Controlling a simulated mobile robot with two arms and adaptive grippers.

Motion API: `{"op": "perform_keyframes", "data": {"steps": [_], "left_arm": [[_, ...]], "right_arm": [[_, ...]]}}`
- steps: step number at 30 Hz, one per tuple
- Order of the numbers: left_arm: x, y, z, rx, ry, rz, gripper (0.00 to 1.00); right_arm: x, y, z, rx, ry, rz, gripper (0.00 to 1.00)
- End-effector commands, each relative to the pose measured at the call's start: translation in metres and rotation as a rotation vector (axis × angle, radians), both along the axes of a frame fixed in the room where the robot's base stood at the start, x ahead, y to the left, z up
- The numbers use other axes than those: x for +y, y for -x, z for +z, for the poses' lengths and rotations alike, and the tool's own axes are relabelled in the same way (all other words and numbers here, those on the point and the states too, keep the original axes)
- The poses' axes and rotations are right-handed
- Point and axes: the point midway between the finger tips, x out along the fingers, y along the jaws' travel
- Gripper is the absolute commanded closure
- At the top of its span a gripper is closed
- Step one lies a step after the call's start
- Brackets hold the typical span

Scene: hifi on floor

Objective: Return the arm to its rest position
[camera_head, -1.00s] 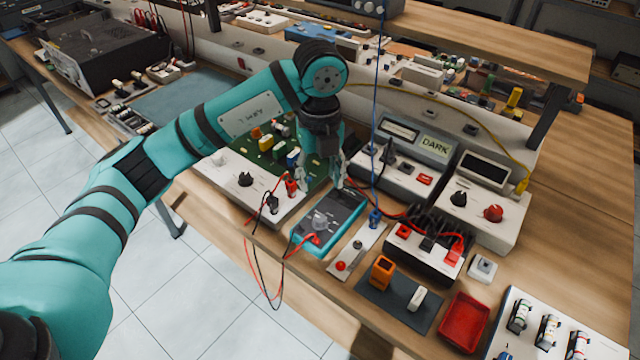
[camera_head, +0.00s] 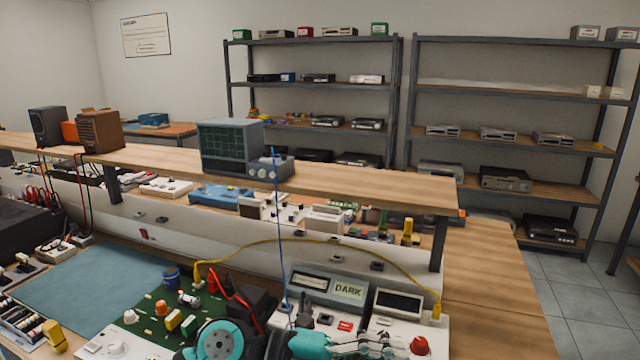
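My teal arm (camera_head: 220,342) shows only at the bottom edge of the head view, in front of the green circuit board and the white instruments. It appears to be my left arm. Its gripper (camera_head: 385,346) points right, low in front of the instrument with the DARK display (camera_head: 348,290). The picture's lower edge cuts off part of the arm, and the finger gap cannot be made out. I see nothing held in it. My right arm and gripper are not in view.
The green circuit board (camera_head: 150,309) and a blue mat (camera_head: 95,282) lie on the bench. A raised wooden shelf (camera_head: 370,185) carries an oscilloscope (camera_head: 230,147). A blue cable (camera_head: 279,225) hangs near the gripper and a yellow cable (camera_head: 330,244) arches behind it. Metal racks (camera_head: 402,105) stand behind.

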Motion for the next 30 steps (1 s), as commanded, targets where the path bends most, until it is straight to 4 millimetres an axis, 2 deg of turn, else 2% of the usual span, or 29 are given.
{"op": "perform_keyframes", "data": {"steps": [2, 3, 5, 6, 8, 10, 11, 13, 15, 17, 18, 20, 21, 24, 27, 30], "left_arm": [[0.0, -0.002, 0.037, 0.054, 0.264, 0.101, 0.52], [0.007, -0.009, 0.054, 0.083, 0.386, 0.172, 0.52], [0.024, -0.024, 0.073, 0.135, 0.549, 0.301, 0.52], [0.04, -0.036, 0.081, 0.177, 0.643, 0.399, 0.52], [0.069, -0.056, 0.083, 0.247, 0.76, 0.563, 0.52], [0.107, -0.078, 0.071, 0.345, 0.854, 0.772, 0.52], [0.124, -0.085, 0.061, 0.391, 0.881, 0.864, 0.52], [0.163, -0.098, 0.028, 0.509, 0.906, 1.087, 0.52], [0.198, -0.101, -0.014, 0.63, 0.882, 1.294, 0.52], [0.222, -0.095, -0.052, 0.735, 0.83, 1.453, 0.52], [0.236, -0.087, -0.079, 0.808, 0.781, 1.55, 0.52], [0.254, -0.07, -0.118, 0.915, 0.687, 1.681, 0.52], [0.263, -0.055, -0.142, 0.986, 0.616, 1.755, 0.52], [0.278, -0.014, -0.193, 1.146, 0.427, 1.895, 0.52], [0.285, 0.025, -0.226, 1.266, 0.257, 1.97, 0.52], [0.288, 0.06, -0.248, 1.364, 0.109, 2.011, 0.52]], "right_arm": [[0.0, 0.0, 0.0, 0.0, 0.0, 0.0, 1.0], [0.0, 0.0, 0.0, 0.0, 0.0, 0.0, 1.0], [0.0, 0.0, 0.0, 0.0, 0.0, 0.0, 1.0], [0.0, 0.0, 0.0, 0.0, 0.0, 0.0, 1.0], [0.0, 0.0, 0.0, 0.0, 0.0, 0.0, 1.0], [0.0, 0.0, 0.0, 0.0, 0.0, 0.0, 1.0], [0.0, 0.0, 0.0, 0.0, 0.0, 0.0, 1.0], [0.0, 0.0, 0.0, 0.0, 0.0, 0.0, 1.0], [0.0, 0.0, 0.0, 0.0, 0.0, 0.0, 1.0], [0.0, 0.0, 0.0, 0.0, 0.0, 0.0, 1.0], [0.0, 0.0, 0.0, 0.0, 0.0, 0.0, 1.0], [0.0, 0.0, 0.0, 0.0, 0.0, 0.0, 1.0], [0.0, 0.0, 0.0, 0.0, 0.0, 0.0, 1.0], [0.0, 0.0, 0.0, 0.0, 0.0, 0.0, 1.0], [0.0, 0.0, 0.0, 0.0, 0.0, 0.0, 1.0], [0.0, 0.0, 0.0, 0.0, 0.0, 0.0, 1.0]]}}
